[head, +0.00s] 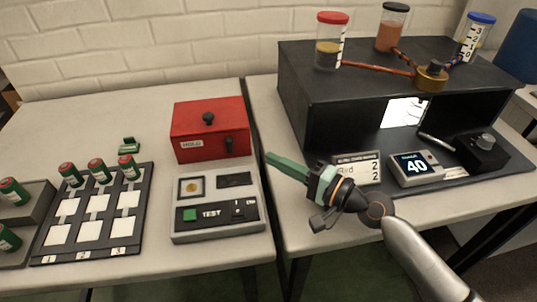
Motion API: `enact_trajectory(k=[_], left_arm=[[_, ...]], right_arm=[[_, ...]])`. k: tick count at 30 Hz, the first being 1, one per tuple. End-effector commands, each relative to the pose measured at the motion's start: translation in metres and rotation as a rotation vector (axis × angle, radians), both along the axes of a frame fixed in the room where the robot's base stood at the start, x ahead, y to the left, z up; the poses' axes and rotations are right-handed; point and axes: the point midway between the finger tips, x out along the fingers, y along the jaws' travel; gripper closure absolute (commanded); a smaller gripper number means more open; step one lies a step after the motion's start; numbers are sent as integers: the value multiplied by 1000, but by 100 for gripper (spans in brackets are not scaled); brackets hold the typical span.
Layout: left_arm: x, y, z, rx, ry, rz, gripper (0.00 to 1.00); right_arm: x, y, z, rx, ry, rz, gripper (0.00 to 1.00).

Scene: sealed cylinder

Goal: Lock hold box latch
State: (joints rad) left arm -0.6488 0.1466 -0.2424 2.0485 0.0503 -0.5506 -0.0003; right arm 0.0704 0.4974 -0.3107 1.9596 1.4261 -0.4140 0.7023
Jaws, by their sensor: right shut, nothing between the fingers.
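The red hold box (208,128) stands at the back of the left table, labelled HOLD on its front, with its lid down. My left gripper is not in view.
A grey test panel (218,234) with a green button stands in front of the box. A black tray (137,225) with white squares and several green, red-capped cylinders lie left.

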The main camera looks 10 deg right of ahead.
Motion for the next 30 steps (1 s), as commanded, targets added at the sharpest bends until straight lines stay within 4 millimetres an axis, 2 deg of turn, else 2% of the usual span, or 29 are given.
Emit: enact_trajectory(k=[6,13,18,30], left_arm=[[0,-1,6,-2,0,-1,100],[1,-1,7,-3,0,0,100],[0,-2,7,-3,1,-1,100],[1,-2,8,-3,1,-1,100]], right_arm=[[30,30,3,2,-2,1,100],[53,53,2,1,-1,0,100],[58,59,1,0,-1,1,100],[59,59,1,-4,0,1,100]])
